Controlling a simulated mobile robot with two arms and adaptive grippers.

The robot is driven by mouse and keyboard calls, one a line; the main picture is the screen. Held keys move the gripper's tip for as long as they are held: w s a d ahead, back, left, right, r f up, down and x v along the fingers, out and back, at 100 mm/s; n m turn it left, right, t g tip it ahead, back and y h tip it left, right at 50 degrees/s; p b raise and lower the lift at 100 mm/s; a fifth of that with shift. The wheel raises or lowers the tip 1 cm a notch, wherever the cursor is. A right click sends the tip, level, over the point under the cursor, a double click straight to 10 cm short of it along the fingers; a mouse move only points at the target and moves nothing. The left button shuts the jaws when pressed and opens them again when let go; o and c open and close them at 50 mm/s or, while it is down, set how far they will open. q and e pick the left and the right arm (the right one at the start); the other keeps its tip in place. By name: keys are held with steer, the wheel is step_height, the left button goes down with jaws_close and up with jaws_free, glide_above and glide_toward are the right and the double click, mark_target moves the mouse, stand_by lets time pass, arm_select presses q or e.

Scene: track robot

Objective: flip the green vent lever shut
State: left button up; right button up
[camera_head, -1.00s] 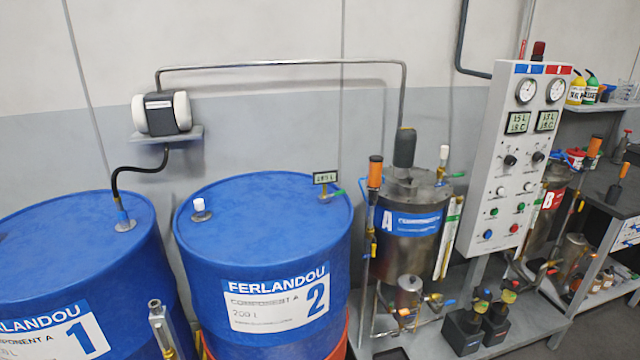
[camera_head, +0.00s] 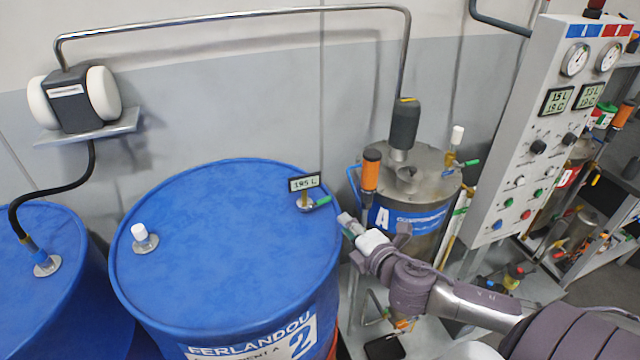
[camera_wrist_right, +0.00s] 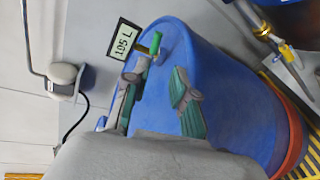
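A green lever (camera_head: 319,202) sits on a small brass fitting at the right rim of the blue drum marked 2 (camera_head: 225,230), under a small litre display (camera_head: 304,183). A second green lever (camera_head: 470,163) is on top of steel tank A (camera_head: 430,172). I cannot tell by label which one is the vent. My right gripper (camera_head: 370,230) is just right of and below the drum lever, apart from it. In the right wrist view its fingers (camera_wrist_right: 160,82) are spread and empty, with the drum lever (camera_wrist_right: 157,42) beyond them. My left gripper is out of view.
An orange-handled tool (camera_head: 371,170) stands upright between the drum and tank A. A white cap (camera_head: 143,238) rises from the drum top. A control panel (camera_head: 530,150) stands at the right. The space above the drum is clear.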

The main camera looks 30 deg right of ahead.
mark_target(323, 203)
steer(key=w, duration=0.1)
steer(key=p, duration=0.1)
steer(key=w, duration=0.1)
steer(key=shift+w+a+r, duration=0.2)
steer(key=shift+w+r, duration=0.05)
steer(key=shift+w, duration=0.05)
steer(key=p+x, duration=0.2)
steer(key=x, duration=0.7)
steer(key=shift+f, duration=0.1)
steer(key=shift+w+d+f, duration=0.15)
steer(key=shift+w+f, duration=0.05)
steer(key=shift+w, duration=0.3)
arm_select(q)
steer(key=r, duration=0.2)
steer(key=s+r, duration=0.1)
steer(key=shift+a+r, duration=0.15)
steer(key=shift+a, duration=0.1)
arm_select(e)
steer(key=shift+w+f, duration=0.1)
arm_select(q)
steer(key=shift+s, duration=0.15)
arm_select(e)
steer(key=shift+c, duration=0.4)
jaws_close()
